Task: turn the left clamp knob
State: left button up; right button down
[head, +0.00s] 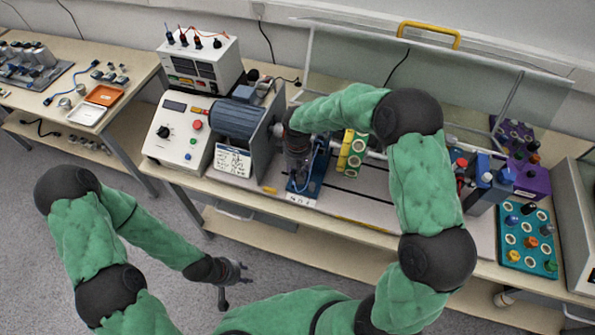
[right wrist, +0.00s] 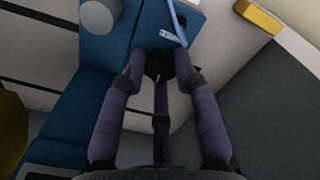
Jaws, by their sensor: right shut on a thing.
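My right gripper (right wrist: 160,76) reaches down over a blue clamp block (right wrist: 101,55) in the right wrist view. Its fingers are shut on a small dark knob (right wrist: 160,62), which shows between the fingertips. In the head view my right gripper (head: 297,168) is above the blue base (head: 309,187) beside the motor (head: 238,117), and it hides the knob there. My left gripper (head: 232,276) hangs in front of the bench over the floor, empty, with its fingers apart.
A control box (head: 178,133) and a power supply (head: 203,62) stand left on the bench. A clear guard with a yellow handle (head: 428,35) stands behind. A teal tray (head: 528,240) is at the right.

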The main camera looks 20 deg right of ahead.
jog(key=shift+m, duration=0.6)
jog(key=c, duration=0.9)
grip_release()
notch_tip(320, 180, up, 12)
dwell(0.3)
